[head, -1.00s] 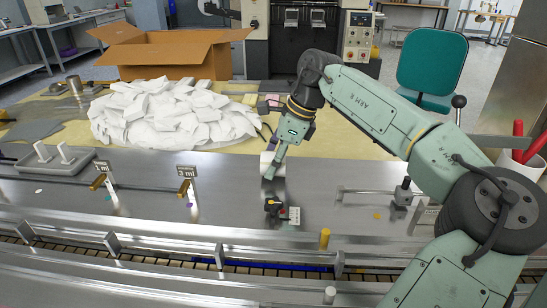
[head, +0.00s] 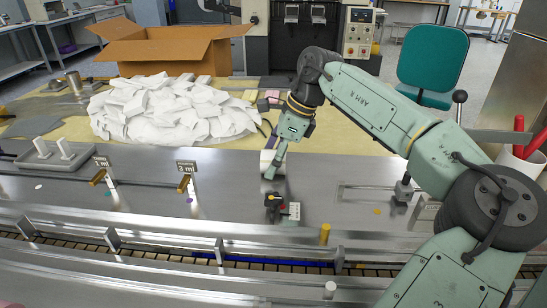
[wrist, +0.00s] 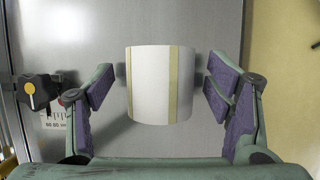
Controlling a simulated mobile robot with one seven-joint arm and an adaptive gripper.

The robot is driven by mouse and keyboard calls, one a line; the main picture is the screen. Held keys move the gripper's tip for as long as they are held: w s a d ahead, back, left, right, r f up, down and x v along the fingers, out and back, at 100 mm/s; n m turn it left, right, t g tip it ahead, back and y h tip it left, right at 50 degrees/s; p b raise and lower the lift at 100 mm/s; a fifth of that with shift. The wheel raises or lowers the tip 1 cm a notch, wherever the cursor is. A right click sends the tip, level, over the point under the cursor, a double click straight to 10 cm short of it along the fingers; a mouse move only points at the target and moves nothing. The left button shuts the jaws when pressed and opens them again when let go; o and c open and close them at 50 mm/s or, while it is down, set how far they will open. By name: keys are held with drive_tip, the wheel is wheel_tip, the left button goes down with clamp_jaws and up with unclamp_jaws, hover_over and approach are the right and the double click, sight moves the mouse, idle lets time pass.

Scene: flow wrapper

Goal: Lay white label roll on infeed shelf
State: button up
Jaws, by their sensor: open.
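The white label roll (wrist: 146,85), with pale yellow-green stripes, stands on the steel surface (head: 330,170). In the wrist view it sits between the two purple-padded fingers of my gripper (wrist: 158,88), with a gap on each side. My gripper is open and not holding it. In the head view my gripper (head: 274,168) reaches down to the steel surface and partly hides the white roll (head: 267,157). No part is marked as the infeed shelf, so I cannot tell its limits.
A black knob with a yellow pointer (wrist: 40,92) and a scale stand close left of my gripper in the wrist view. Behind lie a heap of white packets (head: 170,108) and a cardboard box (head: 165,48). A railed conveyor (head: 180,250) runs along the front.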

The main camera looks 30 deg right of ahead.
drive_tip(key=v, duration=1.2)
idle(0.3)
